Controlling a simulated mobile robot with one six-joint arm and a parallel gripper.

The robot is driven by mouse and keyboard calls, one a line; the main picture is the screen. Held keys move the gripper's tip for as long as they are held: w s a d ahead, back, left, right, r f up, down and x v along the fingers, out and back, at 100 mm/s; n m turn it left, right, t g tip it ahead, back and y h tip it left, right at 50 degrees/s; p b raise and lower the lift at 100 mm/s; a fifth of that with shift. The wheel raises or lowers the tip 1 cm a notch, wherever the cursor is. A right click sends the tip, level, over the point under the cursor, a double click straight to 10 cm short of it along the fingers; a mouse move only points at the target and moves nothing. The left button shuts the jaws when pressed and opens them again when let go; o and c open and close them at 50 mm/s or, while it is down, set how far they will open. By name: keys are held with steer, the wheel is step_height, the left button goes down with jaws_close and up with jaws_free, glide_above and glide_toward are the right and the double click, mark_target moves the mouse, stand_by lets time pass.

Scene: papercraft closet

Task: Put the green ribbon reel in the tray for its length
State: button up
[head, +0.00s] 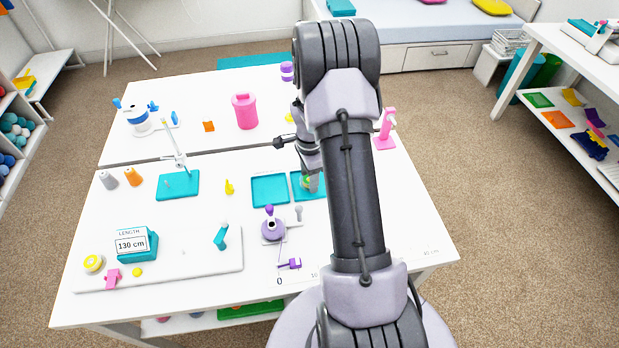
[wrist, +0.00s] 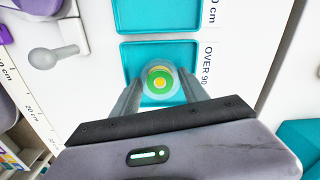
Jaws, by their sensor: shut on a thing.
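The green ribbon reel (wrist: 160,83), with a yellow centre, is between the fingertips of my gripper (wrist: 160,92), which is shut on it. It shows partly in the head view (head: 306,182), beside my gripper (head: 311,181). The reel is over the teal tray (wrist: 133,62) labelled "OVER 90"; in the head view this is the right tray (head: 301,194). I cannot tell whether the reel touches the tray floor. A second teal tray (head: 270,189) lies to its left, and also shows in the wrist view (wrist: 160,14). The length display (head: 132,244) reads 130 cm.
A purple reel on a stand (head: 272,229) is close to the trays, with a small grey-knobbed post (head: 299,214) beside it. A yellow cone-like piece (head: 229,187) stands left of the trays. A pink can (head: 245,111) stands behind them. White tabletop is bare at left centre.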

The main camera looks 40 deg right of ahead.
steer(key=shift+f, duration=0.15)
steer(key=o, duration=1.1)
steer(key=shift+c, duration=0.2)
steer(key=a+r+n+t+p, duration=0.1)
steer(key=a+r+n+p, duration=0.15)
steer(key=r, duration=0.85)
steer(key=a+r+n+p, duration=0.15)
steer(key=a+r, duration=0.25)
steer(key=r, duration=0.7)
steer(key=s+a+r+n+t, duration=0.2)
steer(key=s+a+r+n, duration=0.25)
steer(key=a+r, duration=0.35)
steer(key=s+a+r+n+t, duration=0.2)
steer(key=s+a+r+n, duration=0.3)
steer(key=a, duration=0.5)
steer(key=s+a+n+y, duration=0.2)
steer(key=s+a+n, duration=0.3)
steer(key=s, duration=0.4)
steer(key=shift+m+t, duration=0.4)
steer(key=shift+m, duration=0.05)
steer(key=f+b, duration=0.3)
steer(key=a+f+b, duration=0.1)
steer(key=b, duration=0.1)
steer(key=shift+w+f, duration=0.35)
